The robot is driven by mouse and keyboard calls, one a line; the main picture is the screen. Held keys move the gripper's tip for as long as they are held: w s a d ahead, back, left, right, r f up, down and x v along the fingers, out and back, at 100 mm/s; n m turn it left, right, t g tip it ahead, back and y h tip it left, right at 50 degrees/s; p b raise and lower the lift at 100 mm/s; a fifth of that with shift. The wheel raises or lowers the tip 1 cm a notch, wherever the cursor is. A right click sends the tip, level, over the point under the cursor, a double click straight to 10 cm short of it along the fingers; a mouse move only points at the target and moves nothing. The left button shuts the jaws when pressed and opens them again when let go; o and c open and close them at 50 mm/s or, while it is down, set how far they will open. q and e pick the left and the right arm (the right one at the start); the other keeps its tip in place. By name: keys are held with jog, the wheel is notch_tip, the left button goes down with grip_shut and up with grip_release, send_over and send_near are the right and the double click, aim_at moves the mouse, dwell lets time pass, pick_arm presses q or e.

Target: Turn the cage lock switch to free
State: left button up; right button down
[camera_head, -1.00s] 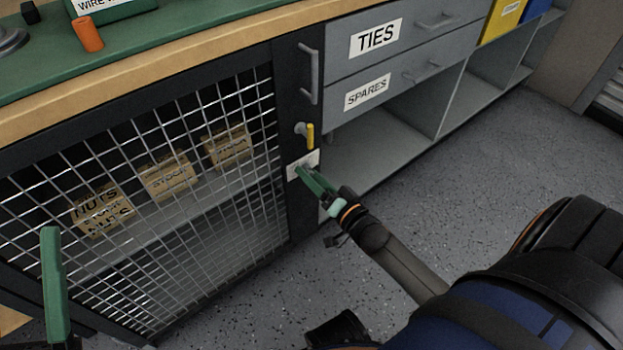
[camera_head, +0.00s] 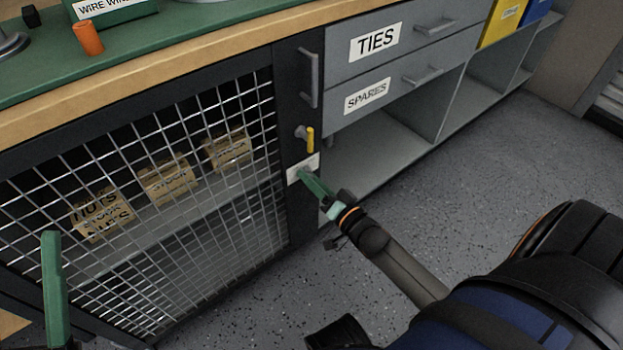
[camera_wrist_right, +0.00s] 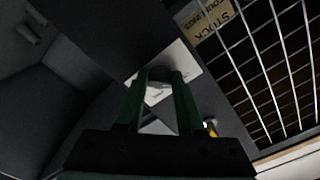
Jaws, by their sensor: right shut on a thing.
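The cage lock switch is a small grey knob (camera_wrist_right: 158,74) on a white plate (camera_head: 296,177), set in the dark upright beside the mesh cage door (camera_head: 150,210). My right gripper (camera_head: 304,174) reaches the plate from the lower right. In the right wrist view its two green fingers (camera_wrist_right: 158,82) are shut on the knob, one on each side. The fingers hide much of the knob and the plate's marking, so the switch's setting cannot be read. One green finger of my left gripper (camera_head: 50,238) shows at the lower left, away from the switch; its opening cannot be judged.
A yellow-handled latch (camera_head: 310,139) sits just above the plate, with a grey pull handle (camera_head: 309,78) higher up. Drawers marked TIES (camera_head: 375,42) and SPARES (camera_head: 367,97) are to the right. Boxes (camera_head: 167,181) stand behind the mesh. The floor in front is open.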

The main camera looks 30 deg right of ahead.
jog(key=m+p, duration=0.3)
jog(key=m, duration=1.5)
jog(key=shift+r, duration=0.2)
dwell(0.3)
dwell(0.4)
jog(key=c, duration=0.6)
grip_release()
jog(key=shift+o, duration=0.2)
